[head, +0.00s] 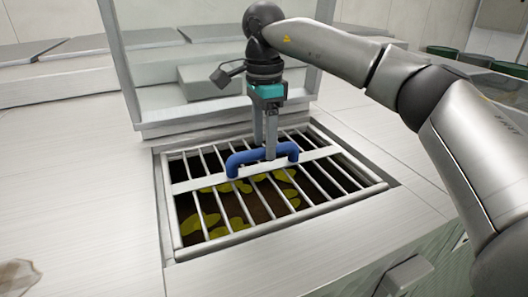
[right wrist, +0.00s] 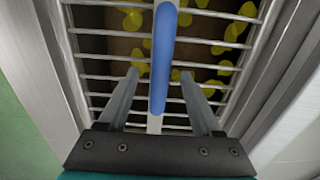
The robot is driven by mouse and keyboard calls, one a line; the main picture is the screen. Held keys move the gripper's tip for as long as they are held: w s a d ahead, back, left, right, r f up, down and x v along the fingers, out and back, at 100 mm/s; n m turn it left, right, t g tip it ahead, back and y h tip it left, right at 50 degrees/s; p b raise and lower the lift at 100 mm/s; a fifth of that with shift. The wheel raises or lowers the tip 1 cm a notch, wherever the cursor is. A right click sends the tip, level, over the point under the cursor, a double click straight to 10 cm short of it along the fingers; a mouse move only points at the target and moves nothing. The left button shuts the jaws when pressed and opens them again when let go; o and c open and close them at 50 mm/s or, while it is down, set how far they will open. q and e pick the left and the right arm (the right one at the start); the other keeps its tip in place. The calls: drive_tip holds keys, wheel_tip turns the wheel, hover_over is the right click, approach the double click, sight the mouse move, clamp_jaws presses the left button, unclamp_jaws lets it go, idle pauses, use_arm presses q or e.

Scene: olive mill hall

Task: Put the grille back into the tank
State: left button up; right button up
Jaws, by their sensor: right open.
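The metal grille (head: 325,191) lies within the rectangular opening of the tank (head: 170,228), its bars spanning it. A flat crossbar on it carries a blue handle (head: 262,156). Yellow-green patches on brown show below the bars. My right gripper (head: 270,150) points down at the handle. In the right wrist view, the open fingers of my right gripper (right wrist: 160,74) are on either side of the blue handle (right wrist: 162,50), with gaps visible on both sides. Whether the grille rests fully on its seat all round cannot be told. My left gripper is out of view.
A clear upright panel in a grey frame (head: 118,62) stands just behind the opening. The pale counter (head: 80,180) is bare to the left, except for a small brownish item (head: 18,275) at the near edge. A drawer-like pull (head: 408,275) projects from the front.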

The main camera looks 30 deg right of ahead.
wheel_tip(320, 180, up, 12)
drive_tip(key=p, duration=0.1)
drive_tip(key=shift+r, duration=0.2)
drive_tip(key=shift+r, duration=0.1)
wheel_tip(320, 180, up, 6)
drive_tip(key=p, duration=0.5)
hover_over(264, 148)
drive_tip(key=s, duration=0.2)
drive_tip(key=shift+s+a+r, duration=0.1)
drive_tip(key=shift+s+r, duration=0.15)
drive_tip(key=shift+r, duration=0.95)
drive_tip(key=shift+s+r, duration=0.25)
drive_tip(key=shift+r, duration=0.95)
